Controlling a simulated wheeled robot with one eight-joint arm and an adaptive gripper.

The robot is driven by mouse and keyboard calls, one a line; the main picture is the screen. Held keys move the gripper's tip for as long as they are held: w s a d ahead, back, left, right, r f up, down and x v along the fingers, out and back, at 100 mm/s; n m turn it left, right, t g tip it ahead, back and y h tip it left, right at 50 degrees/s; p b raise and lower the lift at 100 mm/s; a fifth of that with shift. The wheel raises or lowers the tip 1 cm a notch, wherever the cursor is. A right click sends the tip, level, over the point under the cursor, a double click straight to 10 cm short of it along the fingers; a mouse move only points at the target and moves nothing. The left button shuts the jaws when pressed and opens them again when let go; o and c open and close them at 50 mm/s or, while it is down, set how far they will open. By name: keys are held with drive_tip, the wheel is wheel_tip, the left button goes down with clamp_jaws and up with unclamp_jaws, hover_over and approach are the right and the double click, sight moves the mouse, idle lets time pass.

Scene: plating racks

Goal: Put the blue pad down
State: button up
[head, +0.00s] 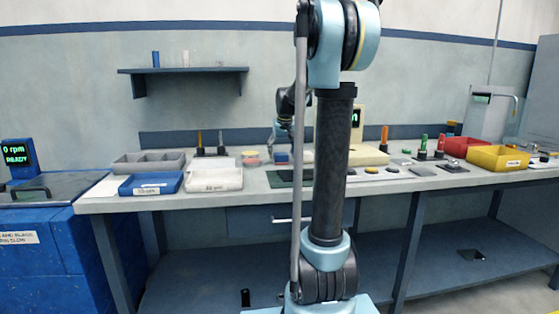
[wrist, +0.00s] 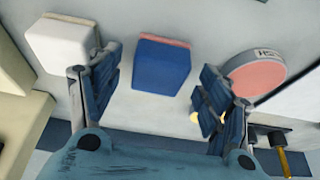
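The blue pad (wrist: 162,68) lies flat on the light bench top, with a pinkish layer along its far edge. In the head view it is a small blue patch (head: 281,158) beneath my gripper (head: 282,142). In the wrist view my gripper (wrist: 160,92) is open. Its two dark blue fingers stand to either side of the pad, with a gap between each finger and the pad. Nothing is held.
A white pad (wrist: 62,42) lies left of the blue one. A round pink-topped container (wrist: 257,75) is close to the right finger. On the bench, a blue bin (head: 150,191) and a white bin (head: 214,184) stand left; a yellow bin (head: 497,164) stands right.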

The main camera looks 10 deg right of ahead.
drive_tip(key=v, duration=0.9)
